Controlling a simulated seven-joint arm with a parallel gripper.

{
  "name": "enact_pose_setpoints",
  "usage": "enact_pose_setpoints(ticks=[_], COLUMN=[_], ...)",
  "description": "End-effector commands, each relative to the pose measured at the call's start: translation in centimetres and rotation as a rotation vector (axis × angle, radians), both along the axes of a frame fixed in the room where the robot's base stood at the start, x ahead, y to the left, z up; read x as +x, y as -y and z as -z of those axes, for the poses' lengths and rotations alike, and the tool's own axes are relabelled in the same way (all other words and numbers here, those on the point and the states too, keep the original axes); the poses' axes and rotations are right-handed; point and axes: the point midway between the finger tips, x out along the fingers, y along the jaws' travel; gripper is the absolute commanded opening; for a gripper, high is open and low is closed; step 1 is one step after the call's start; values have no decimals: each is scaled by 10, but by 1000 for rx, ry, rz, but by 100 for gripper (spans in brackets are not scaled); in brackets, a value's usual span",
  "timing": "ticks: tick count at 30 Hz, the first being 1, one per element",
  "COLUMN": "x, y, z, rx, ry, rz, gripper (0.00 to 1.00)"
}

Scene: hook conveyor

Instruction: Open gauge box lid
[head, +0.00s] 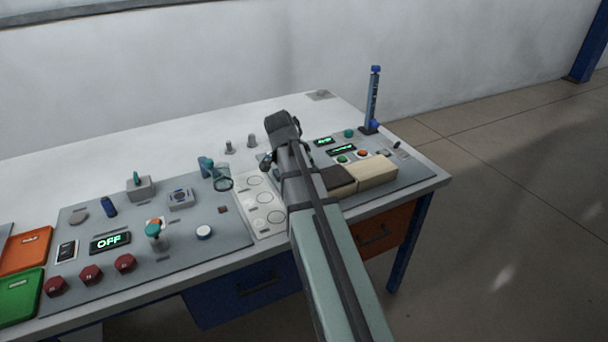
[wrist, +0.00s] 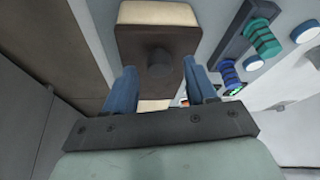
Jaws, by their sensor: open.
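A cream box with a dark brown part (head: 375,172), which looks like the gauge box, lies at the right of the grey panel in the head view. In the wrist view its dark brown face (wrist: 135,42) carries a round dark knob (wrist: 160,62). The lid looks closed, though its edges are hard to make out. My gripper (wrist: 160,75) is open, with its two blue fingers on either side of the knob and apart from it. It holds nothing.
A blue post (head: 372,98) stands behind the box. Lit displays and buttons (head: 342,158) lie just behind it. A white plate with circles (head: 262,200) is left of my arm. The bench's back left is clear.

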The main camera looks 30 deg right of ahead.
Motion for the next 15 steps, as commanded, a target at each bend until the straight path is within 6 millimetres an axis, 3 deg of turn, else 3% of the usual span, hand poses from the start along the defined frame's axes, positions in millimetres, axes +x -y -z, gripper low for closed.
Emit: enact_pose_setpoints(ticks=[15], x=[1], y=[4], z=[10], rx=[0], ry=[0], rz=[0], gripper=[55])
